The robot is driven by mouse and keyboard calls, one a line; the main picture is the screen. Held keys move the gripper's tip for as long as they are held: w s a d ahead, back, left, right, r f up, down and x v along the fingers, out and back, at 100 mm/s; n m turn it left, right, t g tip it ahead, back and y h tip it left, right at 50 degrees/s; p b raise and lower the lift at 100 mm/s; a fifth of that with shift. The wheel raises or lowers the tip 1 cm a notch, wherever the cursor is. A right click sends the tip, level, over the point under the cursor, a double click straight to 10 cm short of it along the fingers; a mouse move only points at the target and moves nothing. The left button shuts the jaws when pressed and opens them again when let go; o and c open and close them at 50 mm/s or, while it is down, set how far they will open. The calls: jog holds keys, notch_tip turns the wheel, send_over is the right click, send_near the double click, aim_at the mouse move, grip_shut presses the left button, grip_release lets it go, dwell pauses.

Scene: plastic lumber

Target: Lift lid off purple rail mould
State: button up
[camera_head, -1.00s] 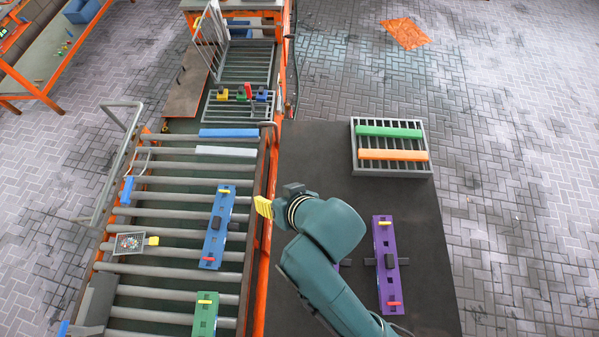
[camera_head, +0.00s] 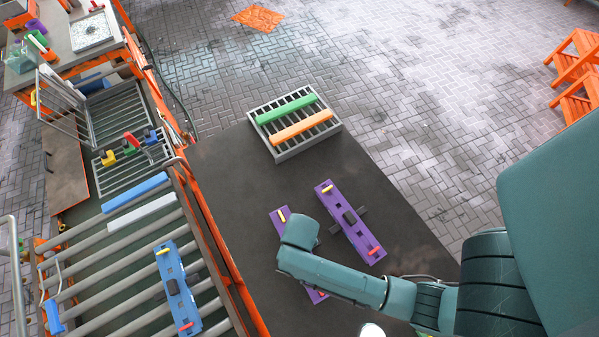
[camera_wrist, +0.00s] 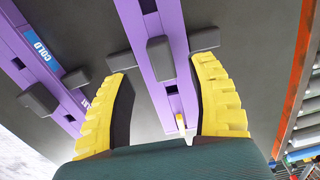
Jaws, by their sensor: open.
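Two purple rail pieces lie side by side on the dark table. In the head view the right one (camera_head: 350,222) shows whole, with a dark block in its middle and yellow and red pins near its ends. My arm largely covers the left one (camera_head: 277,214). In the wrist view my open gripper (camera_wrist: 163,72) has its yellow fingers either side of one purple rail (camera_wrist: 150,20), near its grey block (camera_wrist: 160,58). I cannot tell the height gap. The other rail (camera_wrist: 20,50), marked COLD, lies left of the fingers. The head view hides my gripper.
A grey rack (camera_head: 296,148) with green and orange bars stands at the table's far end. A roller conveyor (camera_head: 85,260) with a blue mould (camera_head: 178,290) runs along the left. The dark table (camera_head: 225,170) is clear between rack and rails.

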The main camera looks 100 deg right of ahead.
notch_tip(320, 180, down, 4)
jog(key=shift+w+d+f, duration=0.1)
jog(key=shift+f, duration=0.15)
grip_shut()
